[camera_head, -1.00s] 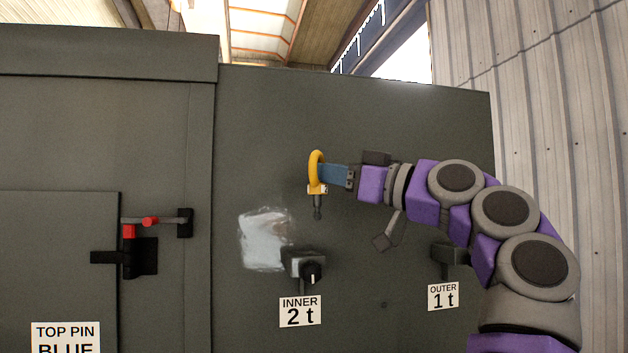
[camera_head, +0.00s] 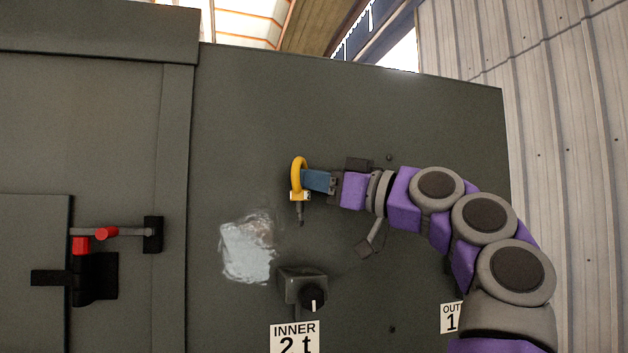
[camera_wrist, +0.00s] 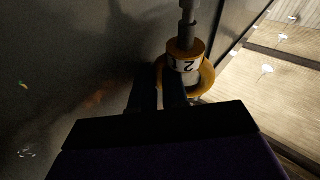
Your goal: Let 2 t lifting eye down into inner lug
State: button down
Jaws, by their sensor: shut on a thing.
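The yellow lifting eye (camera_head: 299,176) hangs upright in my gripper (camera_head: 318,181), ring at the top and grey shank pointing down. In the wrist view the eye (camera_wrist: 186,52) shows a white label reading 2 t, and the jaws (camera_wrist: 160,92) are shut on its ring. The inner lug (camera_head: 301,285) is a dark block on the grey wall, above a sign (camera_head: 295,338) reading INNER 2 t. It has a round black knob with a white mark on its front. The shank tip is above the lug and apart from it. The lug's top opening cannot be made out.
A pale scuffed patch (camera_head: 248,247) is on the wall left of the lug. A red-handled latch (camera_head: 95,237) is on the door at left. The outer sign (camera_head: 450,318) is partly hidden by my arm. The wall above the eye is clear.

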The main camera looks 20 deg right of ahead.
jog(key=f+b, duration=0.5)
jog(key=shift+d+f, duration=0.15)
jog(key=shift+d, duration=0.2)
jog(key=shift+a+f+b, duration=0.15)
jog(key=shift+f+b, duration=0.15)
jog(key=shift+b, duration=0.05)
jog(key=shift+a, duration=0.15)
jog(key=shift+s, duration=0.2)
dwell(1.0)
jog(key=shift+f+b, duration=1.75)
jog(key=shift+b, duration=0.1)
jog(key=shift+r, duration=0.1)
